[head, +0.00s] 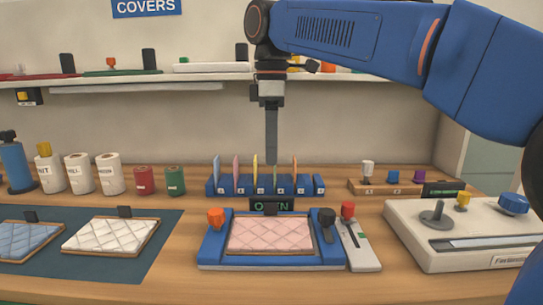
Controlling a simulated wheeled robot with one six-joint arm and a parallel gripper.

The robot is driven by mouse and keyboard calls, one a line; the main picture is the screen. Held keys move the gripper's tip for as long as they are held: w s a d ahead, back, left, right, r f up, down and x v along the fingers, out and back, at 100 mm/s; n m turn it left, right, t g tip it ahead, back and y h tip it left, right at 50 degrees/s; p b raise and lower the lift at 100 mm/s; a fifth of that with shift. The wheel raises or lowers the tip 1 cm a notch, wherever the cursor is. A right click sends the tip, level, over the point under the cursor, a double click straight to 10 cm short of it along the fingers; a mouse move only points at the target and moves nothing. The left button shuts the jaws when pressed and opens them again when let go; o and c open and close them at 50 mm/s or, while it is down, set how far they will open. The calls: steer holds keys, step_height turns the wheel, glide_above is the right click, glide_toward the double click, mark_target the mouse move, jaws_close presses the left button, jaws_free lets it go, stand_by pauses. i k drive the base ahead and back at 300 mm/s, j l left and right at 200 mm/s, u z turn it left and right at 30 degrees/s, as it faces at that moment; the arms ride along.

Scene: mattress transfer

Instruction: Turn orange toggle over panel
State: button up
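The orange toggle (216,218) stands at the left side of a blue frame (214,254), by the upper left corner of the pink panel. It appears upright and beside the panel, not over it. The pink quilted panel (270,236) lies flat inside the frame. A black toggle (327,225) sits on the frame's right side. My gripper (271,160) points straight down, above and behind the frame and apart from the orange toggle. Its fingers show as one narrow dark bar, so I cannot tell whether they are open or shut.
A dark sign reading OPEN (271,206) stands behind the frame. Behind it is a blue rack (214,188) with several coloured cards. A red-knobbed slider (349,226) touches the right side. A white machine (463,240) is farther right.

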mark_target(216, 216)
steer(key=k, duration=1)
